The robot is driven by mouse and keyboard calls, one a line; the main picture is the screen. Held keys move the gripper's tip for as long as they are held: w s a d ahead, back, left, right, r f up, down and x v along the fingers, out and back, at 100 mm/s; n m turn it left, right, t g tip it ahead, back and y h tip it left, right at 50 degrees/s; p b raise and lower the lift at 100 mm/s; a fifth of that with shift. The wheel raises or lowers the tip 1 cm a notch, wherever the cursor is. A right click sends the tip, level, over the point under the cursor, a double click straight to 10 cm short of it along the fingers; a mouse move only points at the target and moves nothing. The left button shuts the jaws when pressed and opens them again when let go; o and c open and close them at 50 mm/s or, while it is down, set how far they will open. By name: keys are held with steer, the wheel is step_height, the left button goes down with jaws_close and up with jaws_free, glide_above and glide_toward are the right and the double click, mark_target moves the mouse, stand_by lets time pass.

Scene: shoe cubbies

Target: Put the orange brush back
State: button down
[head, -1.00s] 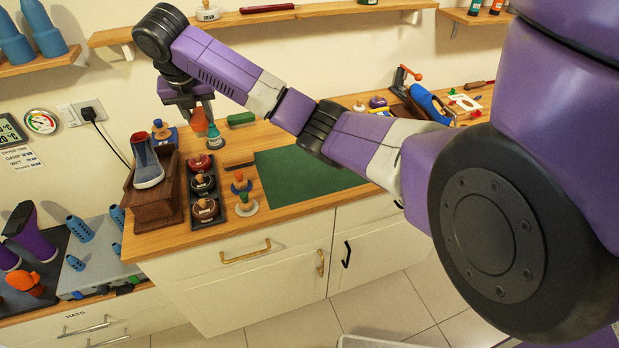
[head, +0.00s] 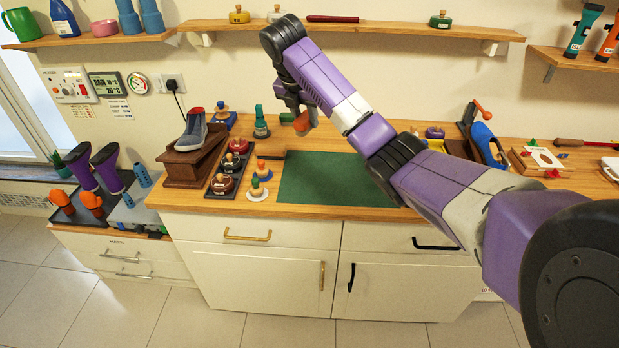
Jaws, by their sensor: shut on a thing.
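My gripper (head: 296,112) is at the end of my raised arm, above the back part of the wooden counter. It is shut on an orange piece (head: 302,123), which looks like the orange brush. The gripper fingers hide its upper part, and its bristles cannot be made out. The held brush is right of a teal bottle (head: 261,122) and appears above the back edge of the green mat (head: 318,180).
A dark tray (head: 213,190) with several round shoe-polish tins sits left of the mat. Beside it a grey shoe (head: 192,130) stands on a wooden box (head: 185,170). A shelf (head: 360,29) runs along the wall above. The green mat is clear.

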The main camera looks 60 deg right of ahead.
step_height(320, 180, down, 18)
steer(key=shift+r+p, duration=0.1)
steer(key=shift+p, duration=0.95)
steer(key=c, duration=1)
jaws_free()
steer(key=shift+s+f, duration=0.1)
steer(key=shift+f, duration=0.1)
steer(key=shift+o, duration=0.2)
steer(key=v, duration=1.2)
steer(key=shift+r, duration=0.15)
